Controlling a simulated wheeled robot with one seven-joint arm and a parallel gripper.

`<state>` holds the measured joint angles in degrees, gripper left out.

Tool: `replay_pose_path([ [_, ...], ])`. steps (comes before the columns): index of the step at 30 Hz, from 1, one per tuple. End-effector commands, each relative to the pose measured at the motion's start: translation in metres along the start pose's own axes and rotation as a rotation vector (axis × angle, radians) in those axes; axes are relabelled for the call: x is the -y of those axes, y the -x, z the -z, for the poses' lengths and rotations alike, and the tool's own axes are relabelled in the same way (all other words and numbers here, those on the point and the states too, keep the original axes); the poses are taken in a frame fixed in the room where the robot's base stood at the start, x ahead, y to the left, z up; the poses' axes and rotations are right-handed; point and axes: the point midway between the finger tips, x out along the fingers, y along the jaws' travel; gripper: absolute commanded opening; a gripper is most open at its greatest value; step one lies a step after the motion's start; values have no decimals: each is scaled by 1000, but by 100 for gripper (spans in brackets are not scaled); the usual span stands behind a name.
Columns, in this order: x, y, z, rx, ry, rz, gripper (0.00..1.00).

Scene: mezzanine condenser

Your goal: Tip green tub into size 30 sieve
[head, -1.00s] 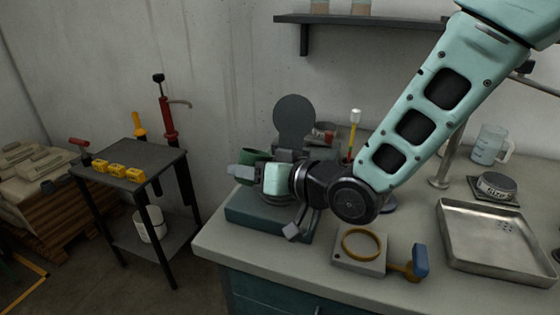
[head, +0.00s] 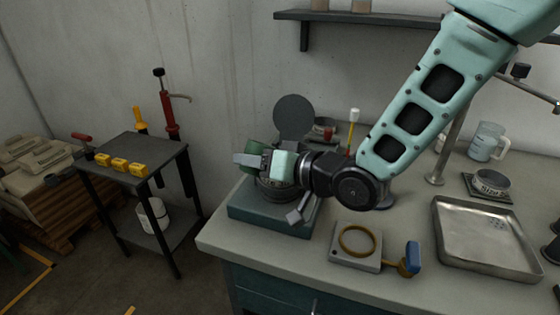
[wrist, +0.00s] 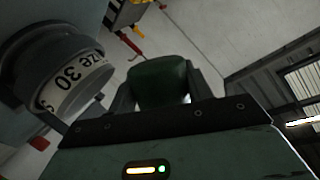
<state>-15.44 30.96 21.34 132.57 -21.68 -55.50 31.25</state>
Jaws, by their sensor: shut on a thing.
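The green tub (head: 256,152) is held in my gripper (head: 252,160), above the left part of the teal machine on the bench. It looks tilted, though my gripper covers much of it. In the wrist view the tub (wrist: 160,83) sits between the fingers; its contents cannot be seen. The size 30 sieve (head: 272,190) stands on the teal machine, just below my gripper and partly hidden by it. In the wrist view the sieve (wrist: 75,80) shows its "Size 30" label at the left, apart from the tub.
A round dark lid (head: 293,118) stands raised behind the sieve. A yellow ring on a grey block (head: 357,243), a metal tray (head: 486,240), another labelled sieve (head: 491,182) and a clear jug (head: 487,141) are on the bench. A dark side table (head: 140,155) stands left.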

Motion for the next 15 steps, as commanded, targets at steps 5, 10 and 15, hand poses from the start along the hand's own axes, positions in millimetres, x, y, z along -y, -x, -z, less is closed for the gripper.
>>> replay_pose_path([
  [5,0,1,5,2,-24,4,27],
  [10,0,2,8,5,-45,9,27],
  [15,-1,2,9,8,-68,13,27],
])
